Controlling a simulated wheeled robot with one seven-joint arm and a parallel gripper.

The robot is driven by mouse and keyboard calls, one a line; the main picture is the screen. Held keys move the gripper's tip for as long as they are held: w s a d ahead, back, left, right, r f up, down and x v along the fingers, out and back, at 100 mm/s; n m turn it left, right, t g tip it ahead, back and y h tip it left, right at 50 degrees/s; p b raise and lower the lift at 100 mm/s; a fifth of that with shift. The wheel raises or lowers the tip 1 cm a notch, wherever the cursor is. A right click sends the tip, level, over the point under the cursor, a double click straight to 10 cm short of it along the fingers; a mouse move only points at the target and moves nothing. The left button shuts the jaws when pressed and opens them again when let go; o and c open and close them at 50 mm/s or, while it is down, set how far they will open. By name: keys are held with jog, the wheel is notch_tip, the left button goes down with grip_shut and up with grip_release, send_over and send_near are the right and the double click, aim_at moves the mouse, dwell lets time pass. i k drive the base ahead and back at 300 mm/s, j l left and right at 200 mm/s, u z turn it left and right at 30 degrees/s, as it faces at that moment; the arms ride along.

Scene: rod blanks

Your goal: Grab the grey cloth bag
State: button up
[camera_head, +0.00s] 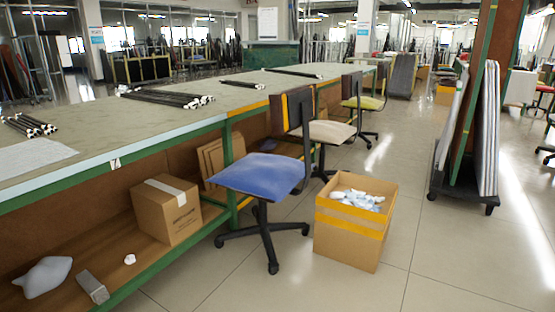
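A light grey, soft-looking bag (43,276) lies on the low shelf under the long table, at the lower left of the head view. It is lumpy, with pointed corners, and looks like the grey cloth bag. Nothing covers it. My gripper is not in view.
A grey block (93,287), a small white lump (130,259) and a closed cardboard box (166,210) share the shelf (60,246). The table top (130,125) overhangs it.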

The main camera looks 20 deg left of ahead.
aim_at(99, 294)
jog(key=i+j+u, duration=0.1)
jog(key=u, duration=0.3)
jog(key=i+u, duration=0.3)
jog(key=u, duration=0.15)
jog(key=i+u, duration=0.2)
jog(key=u, duration=0.2)
jog(key=i+l+u, duration=0.15)
jog(key=u, duration=0.25)
jog(key=i+l+u, duration=0.2)
jog(key=u, duration=0.25)
jog(key=i+l+u, duration=0.1)
jog(key=i+u, duration=0.2)
jog(key=u, duration=0.15)
jog(key=i+l+u, duration=0.2)
jog(key=i+u, duration=0.15)
jog(key=u, duration=0.15)
jog(key=i+l+u, duration=0.25)
jog(key=u, duration=0.2)
jog(key=i+l+u, duration=0.2)
jog(key=l+u, duration=0.25)
jog(key=i+l+u, duration=0.1)
jog(key=l, duration=0.15)
jog(key=i+l+u, duration=0.1)
jog(key=l, duration=0.15)
